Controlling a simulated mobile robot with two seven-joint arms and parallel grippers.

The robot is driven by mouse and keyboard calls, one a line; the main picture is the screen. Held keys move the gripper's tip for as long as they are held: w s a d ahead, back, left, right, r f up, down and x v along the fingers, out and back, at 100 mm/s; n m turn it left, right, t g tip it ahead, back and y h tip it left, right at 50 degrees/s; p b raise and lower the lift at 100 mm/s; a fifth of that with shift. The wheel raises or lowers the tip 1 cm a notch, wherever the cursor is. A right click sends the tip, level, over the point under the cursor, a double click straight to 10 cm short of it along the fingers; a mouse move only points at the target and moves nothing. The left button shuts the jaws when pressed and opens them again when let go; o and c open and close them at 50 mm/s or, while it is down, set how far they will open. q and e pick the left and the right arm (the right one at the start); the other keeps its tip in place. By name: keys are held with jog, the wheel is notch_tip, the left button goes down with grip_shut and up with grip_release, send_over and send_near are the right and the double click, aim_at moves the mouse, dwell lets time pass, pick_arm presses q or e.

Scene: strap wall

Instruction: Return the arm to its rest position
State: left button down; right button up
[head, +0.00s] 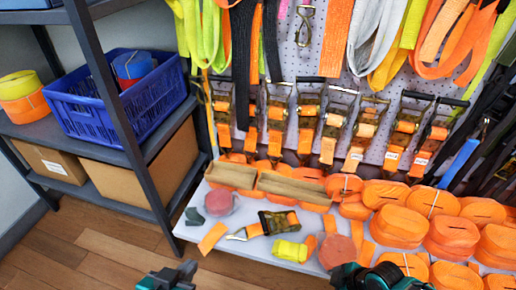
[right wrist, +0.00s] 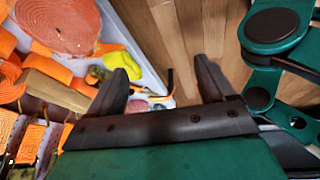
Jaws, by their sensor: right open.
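My left gripper (head: 168,276) shows at the bottom edge of the head view, dark and teal, over the wood floor in front of the shelf bench. Whether its jaws are apart is unclear. My right arm (head: 378,279) enters at the bottom, right of centre, and covers part of the bench front. In the right wrist view my right gripper (right wrist: 162,68) has its two dark fingers spread apart. Nothing is between them; wood floor and the bench edge show beyond. A teal arm link of mine fills the right side of that view.
The white bench (head: 283,262) holds a ratchet buckle (head: 278,222), a yellow strap roll (head: 289,250) and several orange coils (head: 396,228). Buckles and straps hang on the pegboard behind. A dark rack with a blue crate (head: 120,97) stands left. The wood floor (head: 85,250) is clear.

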jog(key=s+d+r+m+t+h, duration=0.1)
jog(key=d+r+m+t, duration=0.15)
jog(key=r, duration=0.45)
jog(key=s+d+r+m+t, duration=0.2)
jog(key=r+m+t, duration=0.15)
jog(key=r, duration=0.25)
jog(key=w+a+r+m+t, duration=0.1)
jog(key=a+r+m+t, duration=0.1)
jog(key=a+m, duration=0.5)
pick_arm(q)
jog(key=s+a+r+y+p, duration=0.1)
jog(key=s+a+r+p, duration=0.1)
jog(key=r+p, duration=0.9)
jog(key=a+p, duration=0.1)
jog(key=p, duration=0.4)
jog(key=shift+a+r, duration=0.15)
jog(key=shift+r, duration=0.1)
pick_arm(e)
notch_tip(320, 180, up, 12)
jog(key=s+d+n, duration=0.1)
jog(key=n, duration=0.1)
jog(key=shift+s+h, duration=0.25)
jog(key=shift+h, duration=0.15)
jog(key=shift+d+f, duration=0.1)
